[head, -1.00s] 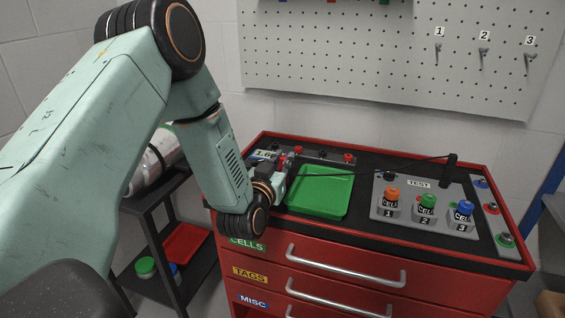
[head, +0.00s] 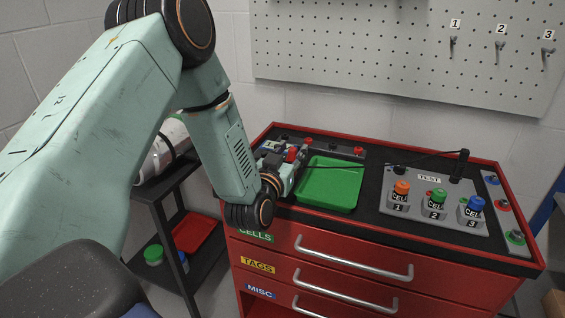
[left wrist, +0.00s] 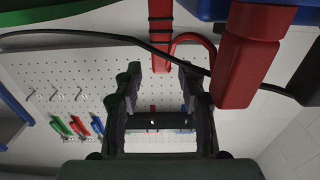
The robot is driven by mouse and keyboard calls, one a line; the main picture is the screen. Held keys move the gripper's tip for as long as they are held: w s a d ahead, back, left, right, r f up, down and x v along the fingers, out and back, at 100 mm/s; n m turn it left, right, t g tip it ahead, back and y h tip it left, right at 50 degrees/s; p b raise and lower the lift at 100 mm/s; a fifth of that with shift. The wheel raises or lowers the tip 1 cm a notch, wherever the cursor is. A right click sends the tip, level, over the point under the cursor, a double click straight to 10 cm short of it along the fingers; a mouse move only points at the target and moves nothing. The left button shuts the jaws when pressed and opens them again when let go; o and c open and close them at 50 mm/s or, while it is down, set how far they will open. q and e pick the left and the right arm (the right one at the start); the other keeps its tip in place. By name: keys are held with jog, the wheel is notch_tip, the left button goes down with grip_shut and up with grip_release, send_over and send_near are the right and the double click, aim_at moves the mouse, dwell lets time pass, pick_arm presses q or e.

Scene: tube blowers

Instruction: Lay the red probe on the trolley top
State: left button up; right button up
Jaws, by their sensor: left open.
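My left gripper (head: 296,162) is low over the left part of the trolley top (head: 370,215), beside the green tray (head: 330,185). Its jaws are open and also show in the left wrist view (left wrist: 157,72). A red bar with dark bands (left wrist: 160,35) shows between and beyond the fingertips; it may be the red probe, but I cannot tell. A larger red block (left wrist: 247,60) is to the right of the fingers. A red piece (head: 292,155) is close to the fingers in the head view. A thin black cable (head: 420,157) runs from a black post toward the gripper. My right gripper is not in view.
The TEST panel (head: 430,180) holds orange, green and blue cells. The black post (head: 460,166) stands behind it. Red knobs (head: 358,151) line the back strip. A pegboard (head: 400,50) is on the wall. A dark shelf stands left of the trolley (head: 330,252).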

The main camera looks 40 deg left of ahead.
pick_arm(q)
jog(key=v, duration=1.1)
jog(key=s+d+f+m+g+h, duration=0.1)
jog(key=s+d+f+g, duration=0.25)
jog(key=f, duration=0.35)
jog(key=s+d+f+g+h, duration=0.2)
jog(key=s+f+g, duration=0.15)
jog(key=f, duration=0.25)
jog(key=s+d+f+m+g+h, duration=0.1)
jog(key=s+d+f+g, duration=0.25)
jog(key=f, duration=0.35)
jog(key=s+d+f+g, duration=0.1)
jog(key=s+f+g, duration=0.2)
jog(key=s, duration=0.6)
jog(key=s+f+g, duration=0.4)
jog(key=s, duration=0.5)
jog(key=shift+s+d+p, duration=0.3)
jog(key=shift+d+p, duration=0.1)
jog(key=shift+p, duration=0.05)
